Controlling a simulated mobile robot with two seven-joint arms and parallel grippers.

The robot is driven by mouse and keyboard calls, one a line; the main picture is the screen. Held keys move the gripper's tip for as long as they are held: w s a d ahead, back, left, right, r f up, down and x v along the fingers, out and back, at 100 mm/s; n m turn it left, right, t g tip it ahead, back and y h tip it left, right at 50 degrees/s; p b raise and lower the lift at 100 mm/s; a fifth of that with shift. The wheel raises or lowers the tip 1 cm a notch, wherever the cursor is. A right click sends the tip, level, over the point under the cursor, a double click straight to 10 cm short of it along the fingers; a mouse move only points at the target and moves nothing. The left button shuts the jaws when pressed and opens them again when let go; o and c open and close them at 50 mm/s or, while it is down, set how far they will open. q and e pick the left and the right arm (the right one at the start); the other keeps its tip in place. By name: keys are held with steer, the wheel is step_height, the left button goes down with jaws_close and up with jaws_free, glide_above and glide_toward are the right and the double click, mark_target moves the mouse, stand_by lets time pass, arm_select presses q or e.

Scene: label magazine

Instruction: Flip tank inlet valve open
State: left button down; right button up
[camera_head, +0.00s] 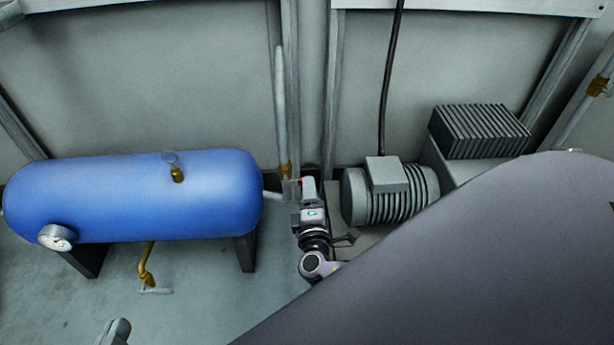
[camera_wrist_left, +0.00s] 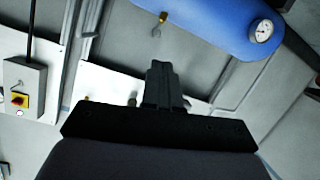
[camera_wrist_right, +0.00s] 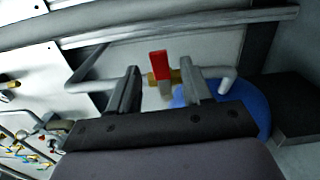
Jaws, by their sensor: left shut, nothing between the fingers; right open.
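The inlet valve has a red lever handle (camera_wrist_right: 158,66) on a brass body (camera_wrist_right: 174,77) in a grey pipe. In the right wrist view the handle stands up across the pipe line. My right gripper (camera_wrist_right: 160,85) is open, with one finger on each side of the handle; I cannot tell whether either touches it. In the head view a bit of red handle (camera_head: 299,182) shows beside the right gripper, which hides most of the valve. The blue tank (camera_head: 215,190) lies left of it. My left gripper (camera_wrist_left: 160,68) is shut and empty, away from the valve.
A pressure gauge (camera_head: 56,237) and a brass drain pipe (camera_head: 147,265) are on the tank. A ribbed motor (camera_head: 385,195) stands close right of my right gripper. A switch box (camera_wrist_left: 22,90) shows in the left wrist view. The floor before the tank is clear.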

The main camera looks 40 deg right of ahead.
steer(key=b+x, duration=0.1)
steer(key=x, duration=0.5)
jaws_close()
